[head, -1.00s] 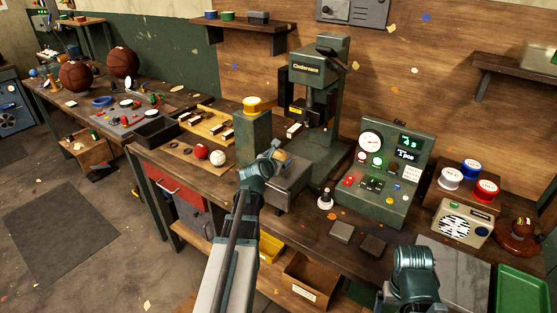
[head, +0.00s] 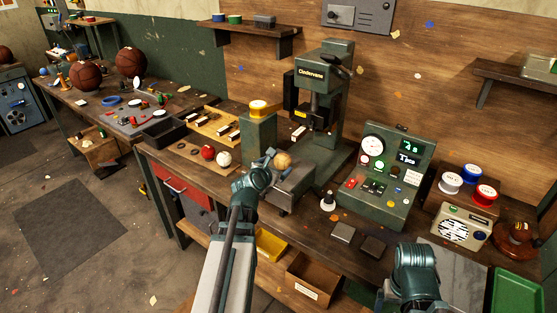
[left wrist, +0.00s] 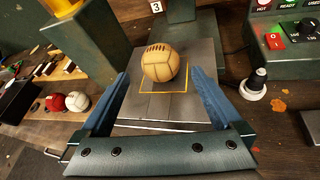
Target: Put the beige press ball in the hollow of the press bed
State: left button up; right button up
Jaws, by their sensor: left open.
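The beige press ball (left wrist: 160,63), laced and seamed, rests on the grey press bed (left wrist: 190,106), within a yellow outline. The hollow is not visible; the ball covers that spot. In the head view the ball (head: 283,160) sits on top of the bed (head: 290,187), in front of the green press (head: 325,110). My left gripper (head: 268,158) is open at the near left side of the ball. In the left wrist view its two blue fingers (left wrist: 160,75) are spread wide, with the ball around and beyond their tips, apart from both. Of my right arm only a teal joint shows; its fingers are not visible.
A green post with a yellow top (head: 258,125) stands close left of the bed. A red ball (head: 208,153) and a white ball (head: 224,158) lie farther left.

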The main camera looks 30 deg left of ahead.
aim_at(283, 161)
pick_arm(q)
jog(key=shift+p+v, duration=0.45)
jog(key=shift+v, duration=1.45)
jog(key=shift+w, duration=0.15)
jog(key=shift+w+f, duration=0.2)
jog(key=b+x, duration=0.4)
jog(key=x, duration=0.7)
jog(key=shift+a, duration=0.1)
jog(key=shift+w+f+b, duration=0.15)
jog(key=shift+f+b, duration=0.05)
jog(key=shift+b, duration=0.25)
